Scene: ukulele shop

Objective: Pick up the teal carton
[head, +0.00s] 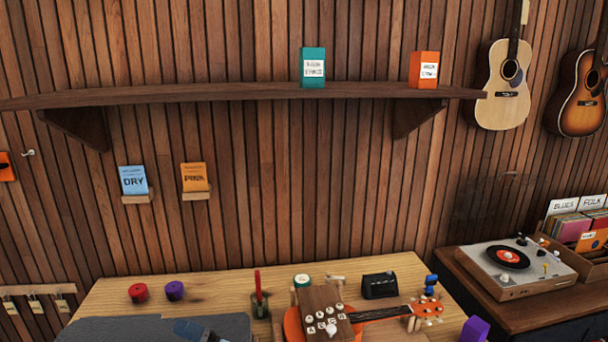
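The teal carton (313,68) stands upright on the long wooden wall shelf (200,94), right of the shelf's middle. It has a white label on its front. An orange carton (424,70) of similar shape stands apart from it to the right on the same shelf. Neither of my grippers can be made out in the head view. Nothing touches or covers the teal carton.
Below is a workbench (110,291) with a ukulele (293,322), a wooden block with white knobs (323,300), a black box (380,285) and red and purple rolls. A turntable (505,268) stands right. Guitars hang at upper right. The shelf between the cartons is bare.

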